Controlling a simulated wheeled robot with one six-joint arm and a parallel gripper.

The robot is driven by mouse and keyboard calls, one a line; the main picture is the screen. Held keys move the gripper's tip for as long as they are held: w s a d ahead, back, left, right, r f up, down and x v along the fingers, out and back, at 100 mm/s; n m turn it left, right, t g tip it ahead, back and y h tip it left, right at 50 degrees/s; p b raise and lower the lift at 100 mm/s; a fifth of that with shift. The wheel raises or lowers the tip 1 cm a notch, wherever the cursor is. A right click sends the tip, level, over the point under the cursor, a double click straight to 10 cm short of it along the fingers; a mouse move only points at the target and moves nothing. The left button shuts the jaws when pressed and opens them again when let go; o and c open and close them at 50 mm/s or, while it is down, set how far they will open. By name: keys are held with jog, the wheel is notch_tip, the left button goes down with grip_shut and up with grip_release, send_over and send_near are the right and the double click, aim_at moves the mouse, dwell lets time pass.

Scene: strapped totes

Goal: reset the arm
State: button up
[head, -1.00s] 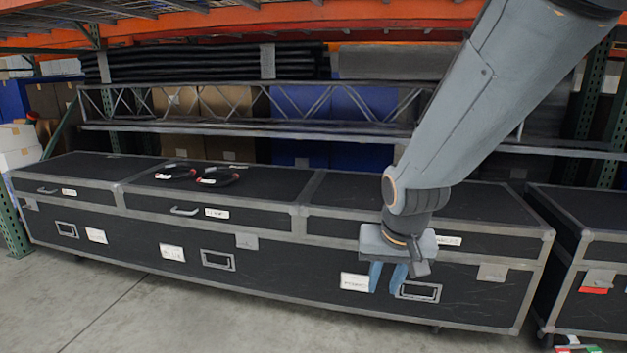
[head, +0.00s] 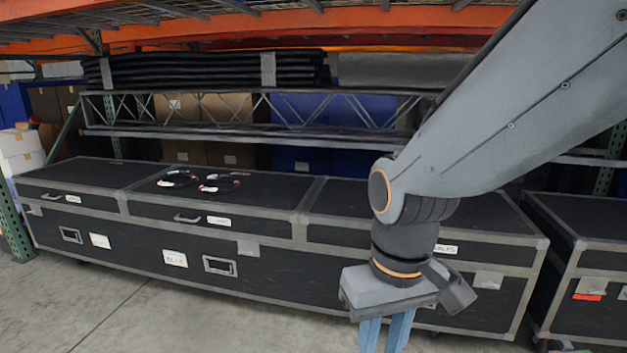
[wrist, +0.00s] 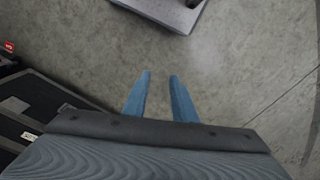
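My gripper (head: 386,338) hangs from my grey arm in front of the long black case, at the lower right of the head view. Its blue fingers point down and the head view's bottom edge cuts off their tips. In the wrist view my gripper (wrist: 159,74) shows two blue fingers with a clear gap between them. The gripper is open and holds nothing.
The long black case (head: 270,235) with metal edging stands behind the gripper. Dark looped straps (head: 203,181) lie on its top. A second black case (head: 590,240) stands at the right. Orange-beamed shelving (head: 250,28) is above. Concrete floor (head: 130,315) is free at the front left.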

jog(key=d+r+m+p, duration=0.3)
jog(key=d+r+p, duration=0.6)
jog(key=p, duration=0.8)
jog(key=shift+s+d+r+h, duration=0.35)
jog(key=shift+s+r, duration=0.1)
jog(key=shift+r, duration=0.8)
